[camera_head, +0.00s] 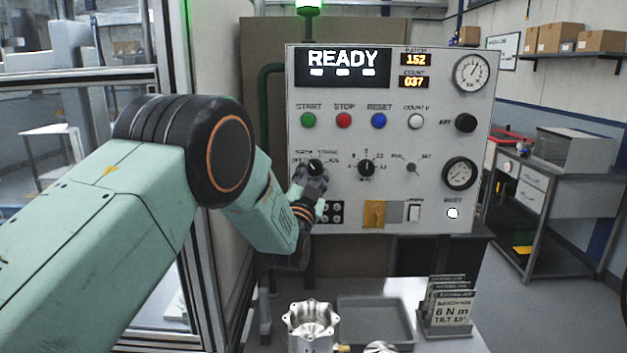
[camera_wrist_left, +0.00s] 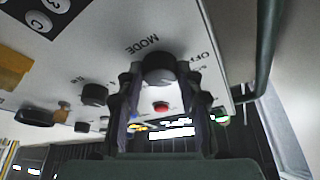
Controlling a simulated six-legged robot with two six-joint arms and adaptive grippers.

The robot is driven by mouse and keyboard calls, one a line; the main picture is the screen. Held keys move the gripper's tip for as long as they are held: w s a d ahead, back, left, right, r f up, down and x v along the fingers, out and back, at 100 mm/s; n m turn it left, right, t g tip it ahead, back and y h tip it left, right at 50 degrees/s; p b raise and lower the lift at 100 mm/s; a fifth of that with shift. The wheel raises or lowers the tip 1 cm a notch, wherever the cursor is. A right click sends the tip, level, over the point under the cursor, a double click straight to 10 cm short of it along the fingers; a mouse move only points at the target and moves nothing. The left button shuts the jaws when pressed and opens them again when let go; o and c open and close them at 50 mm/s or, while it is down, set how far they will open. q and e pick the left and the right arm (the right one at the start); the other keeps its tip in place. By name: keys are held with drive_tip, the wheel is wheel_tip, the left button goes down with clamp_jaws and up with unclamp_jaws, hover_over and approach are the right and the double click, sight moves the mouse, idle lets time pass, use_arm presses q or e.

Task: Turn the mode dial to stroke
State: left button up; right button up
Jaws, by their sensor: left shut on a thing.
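The mode dial (camera_head: 316,167) is a round black knob at the lower left of the grey control panel (camera_head: 395,150). Small labels ring it, too blurred to read surely in the head view. My left gripper (camera_head: 312,180) reaches it from below and is shut on it. In the left wrist view the dial (camera_wrist_left: 159,68) sits between the two dark fingers (camera_wrist_left: 161,85), beside the printed words MODE and OFF. The fingers cover its sides, and I cannot tell which label its pointer faces. My right gripper is not in view.
A second black knob (camera_head: 366,167) is just right of the dial. Green (camera_head: 308,120), red (camera_head: 344,120) and blue (camera_head: 379,120) buttons sit above. The display (camera_head: 342,68) reads READY. A metal housing (camera_head: 311,325) and a grey tray (camera_head: 375,322) are on the bench below.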

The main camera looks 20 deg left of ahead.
use_arm(q)
drive_tip(key=m, duration=0.1)
drive_tip(key=m+h, duration=0.1)
drive_tip(key=m, duration=0.2)
drive_tip(key=shift+r+g+h, duration=0.3)
drive_tip(key=m+h, duration=0.1)
drive_tip(key=m, duration=0.2)
drive_tip(key=shift+r+g, duration=0.1)
drive_tip(key=shift+g, duration=0.3)
drive_tip(key=m+g+h, duration=0.1)
drive_tip(key=m, duration=0.2)
drive_tip(key=shift+r+m, duration=0.1)
drive_tip(key=shift+m, duration=0.3)
drive_tip(key=shift+m+g, duration=0.7)
drive_tip(key=shift+m, duration=0.6)
drive_tip(key=shift+f, duration=0.2)
